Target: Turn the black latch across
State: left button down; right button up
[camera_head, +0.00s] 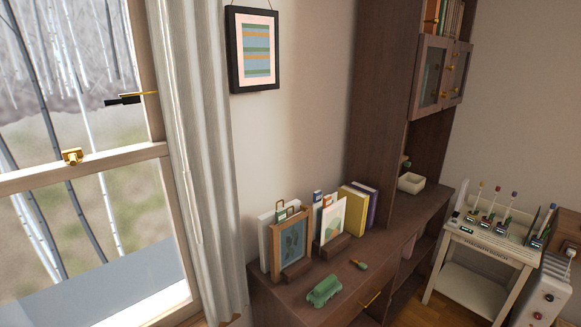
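A small black latch-like piece (122,100) shows at the upper left, in front of the upper window pane. A thin brass-coloured bar runs from it to the right, to the window's side frame. The black piece lies roughly level, its left end tilted slightly down. How it is fixed is too small to tell. A brass catch (72,156) sits on the window's middle rail (110,161). Neither of my grippers is in view, and nothing touches the black piece.
A pale curtain (195,150) hangs just right of the window. A dark wooden cabinet (330,290) holds picture frames, books and a green object (323,291). A white trolley (480,250) and heater (548,290) stand at the right.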

aim_at(130, 100)
jog(key=u, duration=0.7)
jog(key=k, duration=0.2)
jog(key=u, duration=0.05)
